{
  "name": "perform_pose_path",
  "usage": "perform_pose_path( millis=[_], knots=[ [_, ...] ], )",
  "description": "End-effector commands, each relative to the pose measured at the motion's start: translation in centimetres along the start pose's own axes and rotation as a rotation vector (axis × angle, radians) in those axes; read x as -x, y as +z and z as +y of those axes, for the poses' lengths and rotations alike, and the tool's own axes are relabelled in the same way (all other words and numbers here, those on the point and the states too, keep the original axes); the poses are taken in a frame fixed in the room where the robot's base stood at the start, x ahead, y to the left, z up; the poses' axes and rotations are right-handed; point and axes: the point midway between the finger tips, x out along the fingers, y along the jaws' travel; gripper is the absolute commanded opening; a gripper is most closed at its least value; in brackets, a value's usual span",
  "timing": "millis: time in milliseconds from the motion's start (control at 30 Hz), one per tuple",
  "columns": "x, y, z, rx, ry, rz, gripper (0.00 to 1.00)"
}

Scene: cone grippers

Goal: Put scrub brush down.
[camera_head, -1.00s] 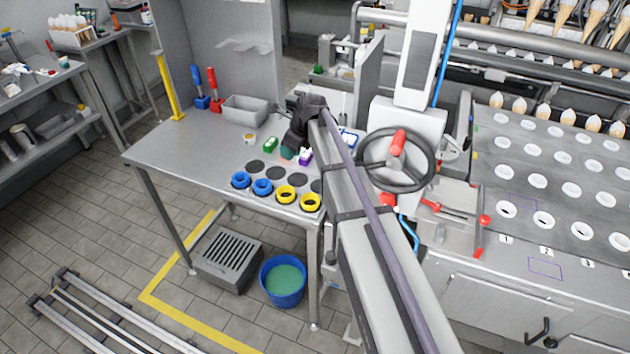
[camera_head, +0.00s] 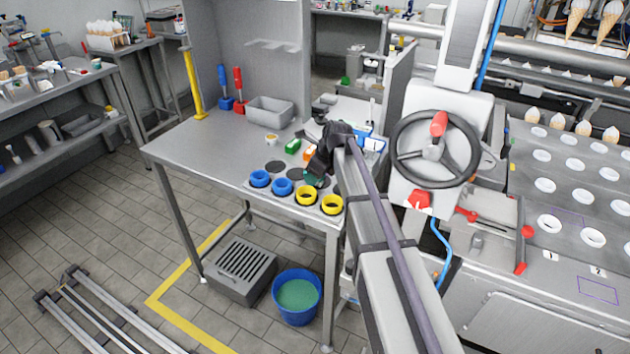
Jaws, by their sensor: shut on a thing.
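My gripper (camera_head: 318,166) is over the right part of the steel table (camera_head: 205,150), just behind the row of rings. It is shut on a small teal-green thing, which I take to be the scrub brush (camera_head: 313,179). Only a bit of it shows below the dark fingers; the rest is hidden by the gripper. It is near the black discs (camera_head: 275,167), behind the yellow rings (camera_head: 306,195). I cannot tell whether it touches the table.
Two blue rings (camera_head: 260,178) stand left of the yellow ones. The table's left part is clear. A handwheel (camera_head: 435,150) is at right.

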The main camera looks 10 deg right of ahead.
Motion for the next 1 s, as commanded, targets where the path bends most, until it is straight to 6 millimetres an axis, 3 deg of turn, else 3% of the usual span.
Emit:
perform_pose_path(
  millis=[167, 200, 300, 567, 867, 1000],
  knots=[
    [-0.3, -0.1, 0.0, 0.0, 0.0, 0.0, 0.19],
    [-0.3, -0.1, 0.0, 0.0, 0.0, 0.0, 0.39],
    [-0.2, -0.1, 0.0, 0.0, 0.0, 0.0, 0.49],
    [0.1, 0.0, 0.0, 0.0, 0.0, 0.0, 0.49],
    [5.3, 0.4, 0.1, -0.001, 0.0, 0.0, 0.49],
    [5.9, 0.1, 0.0, 0.0, 0.0, 0.0, 0.49]
  ],
)
